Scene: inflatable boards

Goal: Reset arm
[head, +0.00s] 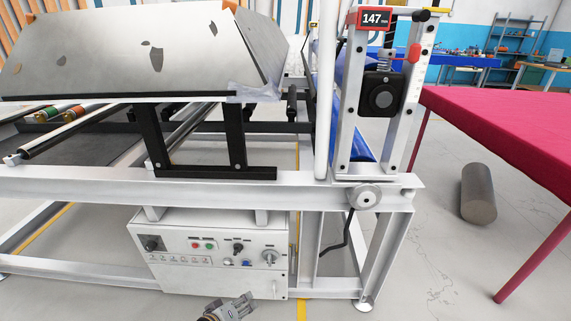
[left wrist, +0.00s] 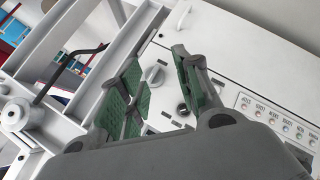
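My left gripper (head: 236,306) shows at the bottom edge of the head view, in front of and below the white control box (head: 170,276). In the left wrist view my left gripper (left wrist: 155,68) has its green-padded fingers apart, with nothing between them. The control box (left wrist: 235,45) lies beyond the fingers, with a grey knob (left wrist: 154,75) seen through the gap and a row of small coloured buttons (left wrist: 272,115) to the right. In the head view the panel has red and green buttons (head: 202,245) and a knob (head: 269,257). My right gripper is not in view.
A red-covered table (head: 510,130) stands at right, with a grey cylinder (head: 478,194) on the floor nearby. Floor in front of the frame's right leg is clear.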

